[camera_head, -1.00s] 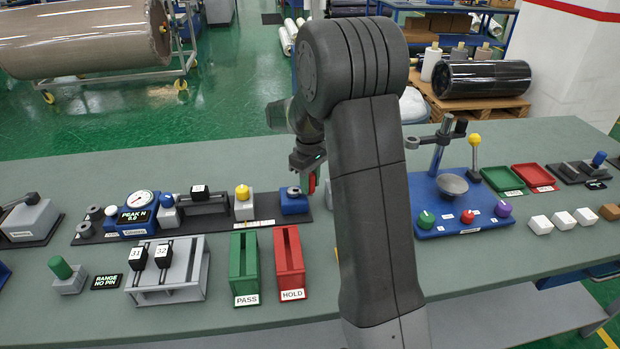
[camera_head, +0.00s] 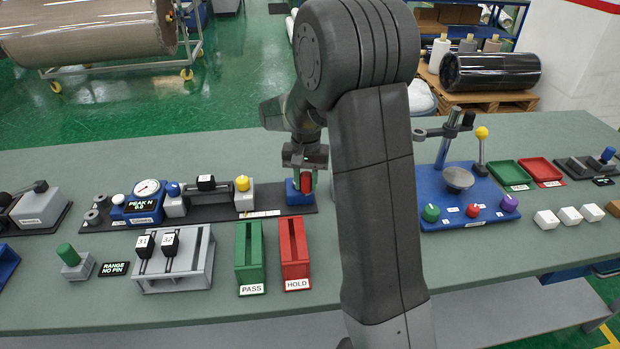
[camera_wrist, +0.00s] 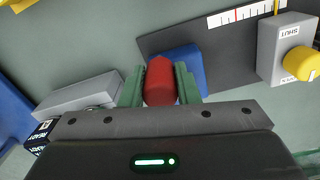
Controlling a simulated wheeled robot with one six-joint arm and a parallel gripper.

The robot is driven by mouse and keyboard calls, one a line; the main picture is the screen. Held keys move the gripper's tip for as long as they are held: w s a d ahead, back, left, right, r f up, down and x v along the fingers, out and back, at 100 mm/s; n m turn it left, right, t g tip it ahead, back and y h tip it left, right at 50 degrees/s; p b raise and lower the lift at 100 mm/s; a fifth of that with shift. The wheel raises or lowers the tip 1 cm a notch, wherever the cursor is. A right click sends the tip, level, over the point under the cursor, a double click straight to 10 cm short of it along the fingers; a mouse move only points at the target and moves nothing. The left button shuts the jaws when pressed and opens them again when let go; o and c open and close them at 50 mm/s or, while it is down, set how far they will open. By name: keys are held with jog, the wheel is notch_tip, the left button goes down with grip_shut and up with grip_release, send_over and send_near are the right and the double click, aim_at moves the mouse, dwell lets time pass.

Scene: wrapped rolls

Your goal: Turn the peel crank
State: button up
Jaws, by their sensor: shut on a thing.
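The peel crank's red handle (camera_head: 307,183) stands over a blue block (camera_head: 294,197) at the right end of the dark test rig. In the wrist view the red handle (camera_wrist: 160,82) sits between the two green fingers of my gripper (camera_wrist: 160,90). My gripper (camera_head: 306,180) is shut on the handle, pointing down at the block. The blue block (camera_wrist: 186,62) shows behind the handle in the wrist view. The crank's arm and hub are hidden by my gripper. The rig's gauge (camera_head: 147,187) has a display reading PEAK N 0.0.
A grey block with a yellow knob (camera_head: 242,184) stands left of the crank. Green PASS (camera_head: 249,262) and red HOLD (camera_head: 294,260) holders stand in front. A grey rack (camera_head: 200,277) holds rollers 31 and 32. A blue station (camera_head: 440,208) lies right of my arm.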

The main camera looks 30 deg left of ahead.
jog(key=shift+s+a+r+m, duration=0.1)
jog(key=shift+s+a+m, duration=0.2)
jog(key=shift+m, duration=0.75)
jog(key=shift+s+a+m, duration=0.3)
jog(key=shift+m, duration=0.75)
jog(key=o, duration=1)
jog(key=shift+c, duration=0.2)
notch_tip(320, 180, up, 14)
jog(key=shift+f, duration=0.25)
